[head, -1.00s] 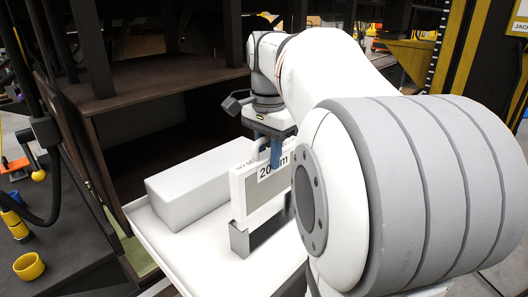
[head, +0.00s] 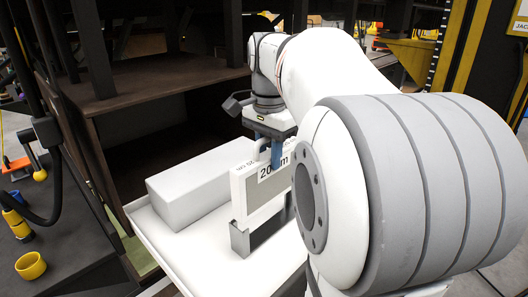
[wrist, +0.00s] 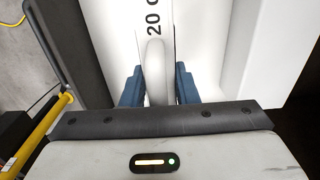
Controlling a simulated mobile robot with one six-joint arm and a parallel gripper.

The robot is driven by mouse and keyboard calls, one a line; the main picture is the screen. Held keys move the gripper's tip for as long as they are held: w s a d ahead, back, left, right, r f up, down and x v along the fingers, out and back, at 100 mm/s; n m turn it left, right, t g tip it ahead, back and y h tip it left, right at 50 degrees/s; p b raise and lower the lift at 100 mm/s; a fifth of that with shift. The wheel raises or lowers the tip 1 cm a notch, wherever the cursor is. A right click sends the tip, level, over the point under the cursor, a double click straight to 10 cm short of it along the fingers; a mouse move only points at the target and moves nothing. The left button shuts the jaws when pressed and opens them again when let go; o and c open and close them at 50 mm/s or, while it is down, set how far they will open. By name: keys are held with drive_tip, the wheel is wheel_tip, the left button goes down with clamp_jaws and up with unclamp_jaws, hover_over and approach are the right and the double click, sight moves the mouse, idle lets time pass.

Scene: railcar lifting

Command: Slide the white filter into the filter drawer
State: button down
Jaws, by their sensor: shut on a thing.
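The white filter (head: 240,194) is an upright flat panel with a "20 cm" label and a handle loop on top. My gripper (head: 276,152) is above it, with blue fingers shut on the handle. In the wrist view the gripper (wrist: 158,86) has one finger on each side of the white handle (wrist: 155,62). The filter's lower edge is at a grey metal holder (head: 240,242) on a white pulled-out drawer (head: 172,248). I cannot tell how far it sits in the holder. My arm hides the right part of the filter and holder.
A long white block (head: 187,190) lies on the drawer left of the filter, close to it. Behind is a dark open cabinet (head: 140,128). A yellow cup (head: 31,265) stands on a dark surface at the lower left. The drawer's front left is bare.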

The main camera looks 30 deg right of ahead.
sight(268, 189)
drive_tip(key=shift+f+b, duration=3.35)
drive_tip(key=shift+f, duration=1.5)
drive_tip(key=c, duration=1.1)
unclamp_jaws()
drive_tip(key=shift+o, duration=0.2)
drive_tip(key=shift+r, duration=0.15)
wheel_tip(268, 189, up, 8)
drive_tip(key=shift+f, duration=0.2)
